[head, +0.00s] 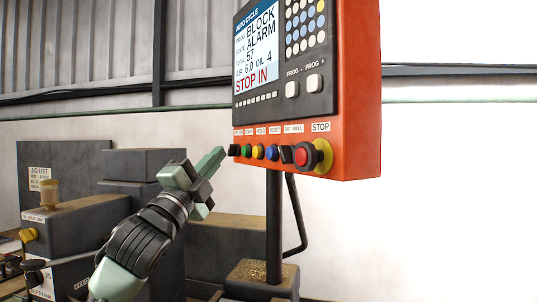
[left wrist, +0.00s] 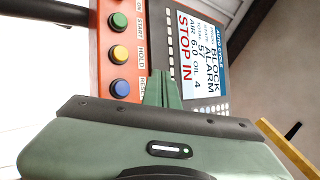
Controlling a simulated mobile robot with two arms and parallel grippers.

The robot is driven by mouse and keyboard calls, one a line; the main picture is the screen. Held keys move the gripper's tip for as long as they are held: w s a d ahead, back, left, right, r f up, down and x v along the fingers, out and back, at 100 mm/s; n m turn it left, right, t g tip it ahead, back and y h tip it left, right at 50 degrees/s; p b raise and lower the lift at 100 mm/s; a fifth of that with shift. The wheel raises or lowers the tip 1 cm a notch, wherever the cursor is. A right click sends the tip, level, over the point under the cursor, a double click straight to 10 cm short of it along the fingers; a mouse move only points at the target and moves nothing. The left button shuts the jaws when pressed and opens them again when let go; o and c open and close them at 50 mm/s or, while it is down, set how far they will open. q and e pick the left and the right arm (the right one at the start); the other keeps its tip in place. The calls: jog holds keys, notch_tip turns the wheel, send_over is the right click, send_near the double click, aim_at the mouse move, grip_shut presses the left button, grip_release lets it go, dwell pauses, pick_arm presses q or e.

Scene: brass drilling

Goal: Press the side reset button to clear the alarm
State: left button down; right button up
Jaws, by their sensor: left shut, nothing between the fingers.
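The orange control panel (head: 357,90) has a row of buttons along its lower front. The blue button (head: 271,153) sits under a RESET label; it also shows in the left wrist view (left wrist: 121,88). The screen (head: 262,50) reads BLOCK, ALARM and STOP IN. My left gripper (head: 216,158) is shut and empty, its fingers pointing up and right, left of the button row in the head view. In the left wrist view, its fingertips (left wrist: 162,85) lie right of the blue button, near the panel face; whether they touch it I cannot tell. My right gripper is out of view.
Green (head: 246,150) and yellow (head: 259,152) buttons sit left of the blue one. A black knob (head: 286,154) and the red STOP button (head: 306,154) sit right of it. The panel stands on a dark post (head: 274,225). Dark machine blocks stand behind my left arm.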

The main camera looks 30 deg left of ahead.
aim_at(271, 153)
pick_arm(q)
jog(key=w+d+p, duration=0.3)
jog(key=w+d, duration=0.1)
jog(key=w, duration=0.3)
jog(key=shift+w+d, duration=0.3)
dwell(0.3)
jog(key=shift+w, duration=0.1)
dwell(1.8)
jog(key=shift+w+d, duration=0.25)
jog(key=shift+w+d+p, duration=0.2)
jog(key=shift+w+p, duration=0.1)
jog(key=shift+w, duration=0.1)
dwell(0.7)
jog(key=shift+s+a, duration=0.1)
jog(key=shift+s, duration=0.05)
jog(key=shift+s+a, duration=0.35)
jog(key=shift+s, duration=0.25)
